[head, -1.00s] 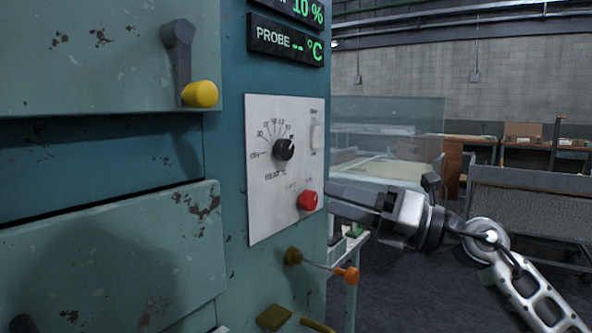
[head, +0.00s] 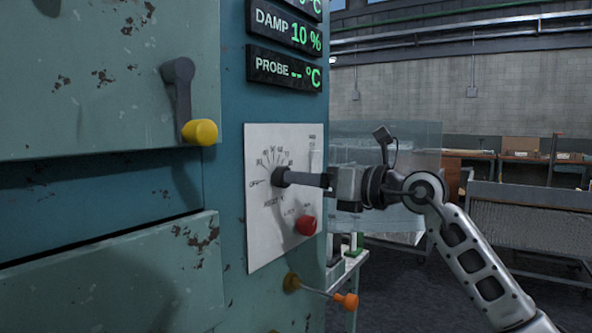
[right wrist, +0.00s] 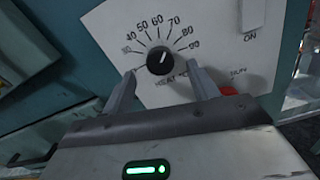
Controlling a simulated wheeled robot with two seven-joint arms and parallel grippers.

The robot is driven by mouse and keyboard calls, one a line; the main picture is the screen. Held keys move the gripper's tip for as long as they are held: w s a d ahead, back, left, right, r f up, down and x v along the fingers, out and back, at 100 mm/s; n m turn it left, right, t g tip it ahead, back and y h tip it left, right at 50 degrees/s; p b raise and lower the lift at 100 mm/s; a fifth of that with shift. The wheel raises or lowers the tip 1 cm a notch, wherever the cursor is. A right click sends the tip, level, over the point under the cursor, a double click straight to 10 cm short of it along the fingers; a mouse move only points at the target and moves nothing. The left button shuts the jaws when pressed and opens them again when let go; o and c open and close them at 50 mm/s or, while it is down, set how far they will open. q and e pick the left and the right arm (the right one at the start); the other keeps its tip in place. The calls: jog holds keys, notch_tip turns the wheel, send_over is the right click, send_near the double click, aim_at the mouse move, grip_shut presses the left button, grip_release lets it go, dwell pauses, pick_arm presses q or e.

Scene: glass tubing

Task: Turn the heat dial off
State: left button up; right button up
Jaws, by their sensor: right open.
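The black heat dial (head: 278,178) is on a white control panel (head: 262,232) on the blue-green cabinet. In the right wrist view the dial (right wrist: 160,60) has a white mark pointing up and right, toward the higher numbers of its scale. My right gripper (head: 288,178) reaches in from the right, in front of the dial, and partly hides it in the head view. In the right wrist view its two fingers (right wrist: 162,80) are apart, one to each side of the dial, with nothing held; I cannot tell whether they touch it. My left gripper is not in view.
A red button (head: 305,225) is close below the right gripper, and a white switch (right wrist: 252,15) is on the panel. An orange-tipped lever (head: 346,301) sticks out lower down. A yellow-knobbed handle (head: 199,132) is at upper left.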

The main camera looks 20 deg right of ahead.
aim_at(281, 177)
jog(key=x, duration=0.3)
jog(key=shift+w+a, duration=0.1)
jog(key=shift+a, duration=0.05)
jog(key=c, duration=1)
